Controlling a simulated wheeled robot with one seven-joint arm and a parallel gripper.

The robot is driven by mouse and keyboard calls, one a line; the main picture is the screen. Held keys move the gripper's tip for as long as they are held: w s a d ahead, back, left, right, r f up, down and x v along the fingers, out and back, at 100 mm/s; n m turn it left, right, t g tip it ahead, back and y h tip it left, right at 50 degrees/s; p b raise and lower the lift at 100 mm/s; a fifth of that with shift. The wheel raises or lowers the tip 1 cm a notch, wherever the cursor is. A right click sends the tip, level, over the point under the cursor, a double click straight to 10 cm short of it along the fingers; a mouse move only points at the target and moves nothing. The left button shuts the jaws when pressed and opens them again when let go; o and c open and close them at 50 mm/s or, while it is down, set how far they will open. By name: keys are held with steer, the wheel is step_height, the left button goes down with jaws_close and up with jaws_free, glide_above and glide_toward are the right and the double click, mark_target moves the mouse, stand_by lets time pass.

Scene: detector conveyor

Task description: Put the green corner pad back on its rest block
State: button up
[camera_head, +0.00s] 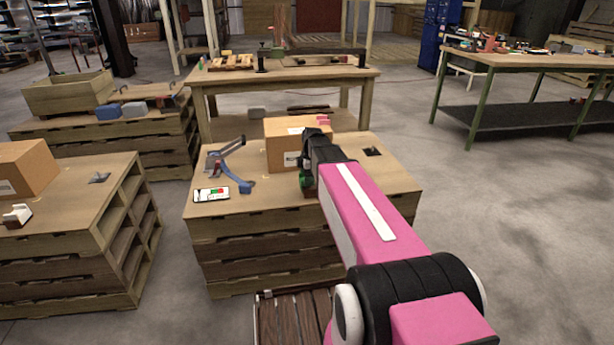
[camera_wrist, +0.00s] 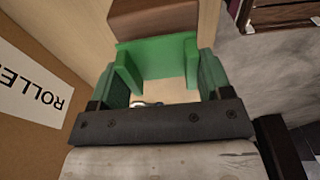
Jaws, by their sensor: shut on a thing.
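The green corner pad (camera_wrist: 158,56) is held between the two dark green fingertips of my gripper (camera_wrist: 163,82) in the wrist view. In the head view a bit of green (camera_head: 305,182) shows at my gripper (camera_head: 306,176), low over the pallet-stack table beside the cardboard box. A brown block (camera_wrist: 152,18), which looks like the rest block, lies just beyond the pad in the wrist view. I cannot tell whether the pad touches it. In the head view my arm mostly hides that spot.
The cardboard box (camera_head: 283,152) stands close to the left of my gripper; its lettered side (camera_wrist: 25,90) fills the wrist view's left. A blue and grey tool (camera_head: 230,168) and a marked card (camera_head: 211,194) lie further left.

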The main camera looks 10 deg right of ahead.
steer(key=shift+f, duration=0.75)
steer(key=o, duration=1)
steer(key=shift+r, duration=0.1)
step_height(320, 180, up, 10)
steer(key=d, duration=0.1)
steer(key=shift+d+r, duration=0.15)
steer(key=shift+r, duration=0.1)
